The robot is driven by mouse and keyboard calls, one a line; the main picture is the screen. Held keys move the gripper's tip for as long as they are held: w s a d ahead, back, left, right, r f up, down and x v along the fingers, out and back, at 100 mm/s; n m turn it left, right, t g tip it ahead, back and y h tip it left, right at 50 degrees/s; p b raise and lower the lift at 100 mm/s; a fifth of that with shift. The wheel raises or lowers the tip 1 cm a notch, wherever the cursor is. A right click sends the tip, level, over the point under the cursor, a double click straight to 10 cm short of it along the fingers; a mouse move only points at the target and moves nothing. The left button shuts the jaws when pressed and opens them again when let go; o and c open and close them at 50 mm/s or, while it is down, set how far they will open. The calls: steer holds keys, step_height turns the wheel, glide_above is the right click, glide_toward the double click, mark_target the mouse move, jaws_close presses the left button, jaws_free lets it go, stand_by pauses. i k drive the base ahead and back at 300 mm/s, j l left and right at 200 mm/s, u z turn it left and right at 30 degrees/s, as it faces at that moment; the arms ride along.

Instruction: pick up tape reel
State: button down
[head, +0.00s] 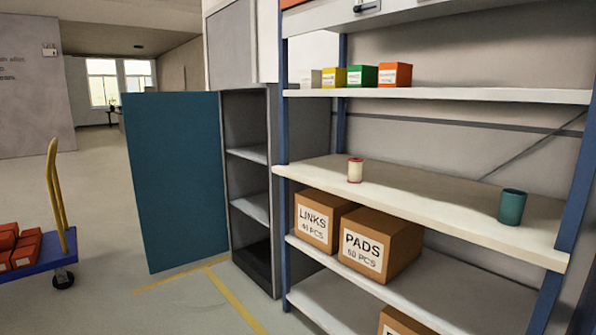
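A small cream cylinder with red at its ends (355,171) stands upright on the middle shelf of the blue-posted rack, left of centre on the board. It looks like a reel or spool, but I cannot tell for sure that it is the tape reel. No other reel shows clearly. My gripper is not in view.
A teal cup (512,207) stands on the same middle shelf (430,205), to the right. Small coloured boxes (363,75) sit above; cartons (380,243) sit below. An open teal cabinet door (175,180) and a blue cart (40,255) are left. Floor between them is clear.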

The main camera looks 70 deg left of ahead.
mark_target(355, 175)
steer(key=u, duration=2)
